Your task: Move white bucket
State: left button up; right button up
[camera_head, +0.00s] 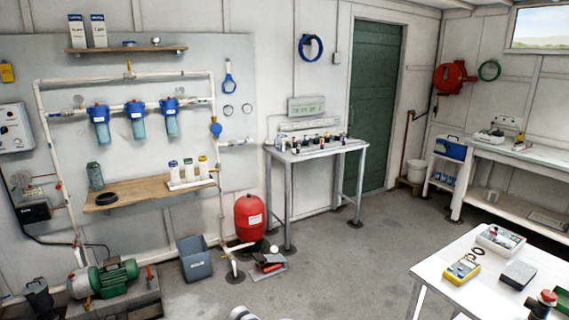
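The white bucket (416,170) stands upright at the back of the room, right of the green door (375,105).
A bench with small bottles (315,150) stands left of the door. A white table (450,270) fills the lower right. The middle floor (345,265) is clear.

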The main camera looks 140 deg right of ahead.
aim_at(417, 170)
jog(key=z, duration=5.5)
jog(key=i+j+u, duration=0.15)
jog(key=i+u, duration=0.3)
jog(key=i, duration=0.25)
jog(key=i+j+u, duration=0.15)
jog(key=i+u, duration=0.25)
jog(key=i, duration=0.35)
jog(key=i+l+u, duration=0.1)
jog(key=i+u, duration=0.3)
jog(key=i, duration=0.35)
jog(key=i+z, duration=0.5)
jog(key=i, duration=0.2)
jog(key=i+j+z, duration=0.25)
jog(key=i+z, duration=0.2)
jog(key=i, duration=0.2)
jog(key=i+l+z, duration=0.15)
jog(key=i+z, duration=0.5)
jog(key=i, duration=0.25)
jog(key=i+j+z, duration=0.1)
jog(key=i+z, duration=0.25)
jog(key=i, duration=0.15)
